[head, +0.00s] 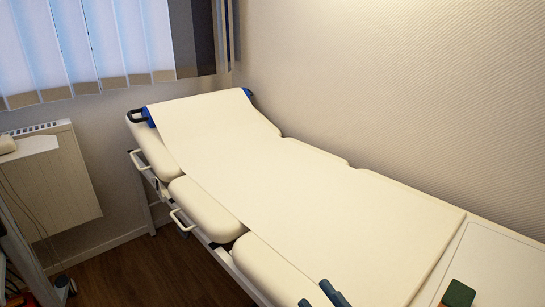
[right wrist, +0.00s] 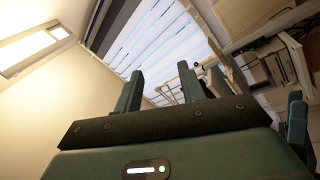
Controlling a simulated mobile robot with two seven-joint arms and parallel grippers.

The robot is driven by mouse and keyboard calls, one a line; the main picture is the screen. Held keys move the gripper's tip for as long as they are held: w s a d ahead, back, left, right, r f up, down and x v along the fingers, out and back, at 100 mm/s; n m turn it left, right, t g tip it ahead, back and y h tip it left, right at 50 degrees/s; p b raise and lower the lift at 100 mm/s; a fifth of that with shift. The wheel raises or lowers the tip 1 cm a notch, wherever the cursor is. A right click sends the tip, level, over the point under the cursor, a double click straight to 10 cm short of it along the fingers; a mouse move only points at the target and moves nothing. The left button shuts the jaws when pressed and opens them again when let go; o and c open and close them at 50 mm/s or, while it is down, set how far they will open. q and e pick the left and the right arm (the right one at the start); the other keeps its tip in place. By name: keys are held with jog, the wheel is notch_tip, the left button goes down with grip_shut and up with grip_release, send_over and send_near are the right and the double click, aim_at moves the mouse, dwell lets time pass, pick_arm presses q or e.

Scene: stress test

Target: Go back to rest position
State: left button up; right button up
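The cream padded treatment couch (head: 378,222) runs along the textured wall, its raised head end at the back. A white radiator (head: 50,183) hangs under the window blinds (head: 85,45) at left. A metal stand (head: 20,240) with cables is at the left edge. Dark floor (head: 150,272) lies open between.

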jog(key=s+d+f+m+g+h, duration=0.5)
jog(key=s+f+m+h, duration=0.4)
jog(key=m, duration=0.8)
pick_arm(q)
jog(key=r+g+p, duration=0.1)
jog(key=r+p, duration=0.1)
jog(key=p, duration=0.5)
jog(key=r+m+g+y+p, duration=0.1)
jog(key=r+p, duration=0.1)
jog(key=p, duration=0.6)
jog(key=shift+a+r+g, duration=0.2)
jog(key=shift+g, duration=0.2)
pick_arm(e)
jog(key=r+g, duration=0.1)
jog(key=d+r+n+g, duration=0.1)
jog(key=r, duration=0.1)
jog(key=shift+w+r+n, duration=0.1)
jog(key=shift+w+n, duration=0.1)
jog(key=shift+n, duration=0.1)
pick_arm(q)
jog(key=shift+f, duration=0.1)
